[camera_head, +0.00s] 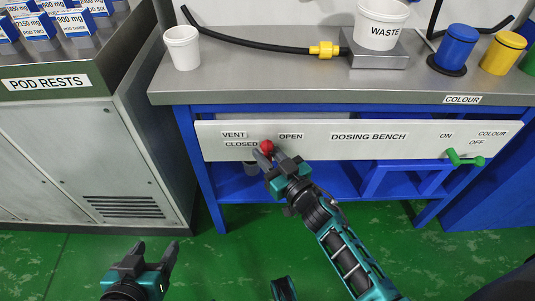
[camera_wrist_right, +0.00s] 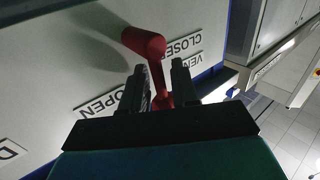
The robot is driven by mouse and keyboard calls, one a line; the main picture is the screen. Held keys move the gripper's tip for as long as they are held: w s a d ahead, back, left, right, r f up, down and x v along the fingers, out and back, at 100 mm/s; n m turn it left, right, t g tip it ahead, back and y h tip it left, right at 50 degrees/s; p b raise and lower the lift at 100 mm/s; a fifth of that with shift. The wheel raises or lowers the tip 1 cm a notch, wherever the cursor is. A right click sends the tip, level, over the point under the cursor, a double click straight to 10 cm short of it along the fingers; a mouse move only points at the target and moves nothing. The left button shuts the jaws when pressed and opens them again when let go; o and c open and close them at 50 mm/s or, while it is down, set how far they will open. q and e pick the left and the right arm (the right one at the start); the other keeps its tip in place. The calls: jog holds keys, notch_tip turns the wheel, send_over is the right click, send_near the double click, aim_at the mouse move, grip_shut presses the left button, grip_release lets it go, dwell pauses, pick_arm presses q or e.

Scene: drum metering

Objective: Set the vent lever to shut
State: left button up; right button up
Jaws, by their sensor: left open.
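The red vent lever (camera_head: 266,146) is on the front panel of the dosing bench, between the CLOSED and OPEN labels. My right gripper (camera_head: 268,158) is at the lever, partly hiding it. In the right wrist view the red lever (camera_wrist_right: 157,72) runs between the two fingers of my right gripper (camera_wrist_right: 160,85), which stand apart with narrow gaps beside it. I cannot tell whether either finger touches it. In that view the CLOSED label (camera_wrist_right: 182,48) is right of the lever and the OPEN label (camera_wrist_right: 100,104) left. My left gripper (camera_head: 146,262) is open and empty, low at the left.
A green colour lever (camera_head: 465,158) is on the same panel at the right. A white cup (camera_head: 182,47), a WASTE container (camera_head: 382,25) and coloured canisters (camera_head: 456,47) stand on the bench top. The POD RESTS cabinet (camera_head: 80,150) is at the left. Green floor lies clear in front.

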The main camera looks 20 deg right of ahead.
grip_shut()
dwell(0.3)
dwell(0.3)
